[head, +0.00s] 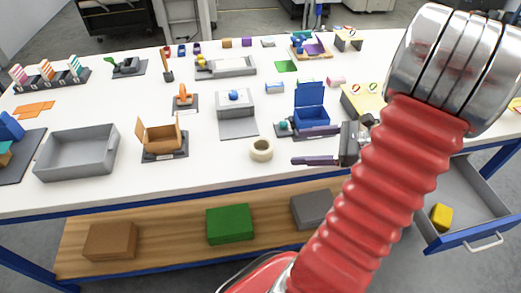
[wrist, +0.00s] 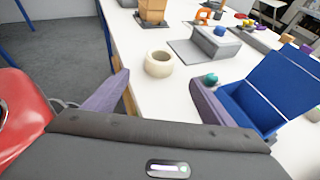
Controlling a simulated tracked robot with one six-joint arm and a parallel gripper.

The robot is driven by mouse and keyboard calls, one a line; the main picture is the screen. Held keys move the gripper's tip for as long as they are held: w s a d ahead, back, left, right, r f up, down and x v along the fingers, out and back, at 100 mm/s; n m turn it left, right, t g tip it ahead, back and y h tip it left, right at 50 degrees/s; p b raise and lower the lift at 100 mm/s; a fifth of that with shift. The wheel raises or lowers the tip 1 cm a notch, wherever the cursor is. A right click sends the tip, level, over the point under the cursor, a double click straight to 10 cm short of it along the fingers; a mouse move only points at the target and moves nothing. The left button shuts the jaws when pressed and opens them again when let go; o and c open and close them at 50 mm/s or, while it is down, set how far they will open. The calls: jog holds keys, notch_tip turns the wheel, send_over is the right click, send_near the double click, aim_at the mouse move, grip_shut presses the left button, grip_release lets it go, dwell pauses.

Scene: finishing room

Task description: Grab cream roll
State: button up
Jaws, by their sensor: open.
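The cream roll (head: 261,150) is a short, thick ring lying flat on the white table near its front edge. In the wrist view the roll (wrist: 159,64) sits ahead of my fingertips, roughly centred between them, with its hole facing up. My gripper (head: 296,146) is open and empty, to the right of the roll in the head view, its two purple fingers pointing left towards it. In the wrist view my gripper (wrist: 160,80) shows both fingers spread apart, and neither appears to touch the roll.
A blue open box (head: 311,103) with a teal ball (wrist: 210,78) beside it stands close to my gripper. A grey block with a blue ball (head: 234,96) is behind the roll. A cardboard box (head: 163,137) and grey tray (head: 77,153) are left. An open drawer (head: 468,200) holds a yellow block.

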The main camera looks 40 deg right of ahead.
jog(key=shift+a, duration=0.1)
send_near(262, 149)
jog(key=shift+w+a, duration=0.35)
jog(key=shift+a, duration=0.3)
jog(key=shift+w+a, duration=0.35)
jog(key=shift+a, duration=0.25)
jog(key=shift+w+a, duration=0.4)
jog(key=shift+a, duration=0.25)
jog(key=shift+x, duration=2.55)
jog(key=shift+c, duration=0.4)
jog(key=c, duration=1.1)
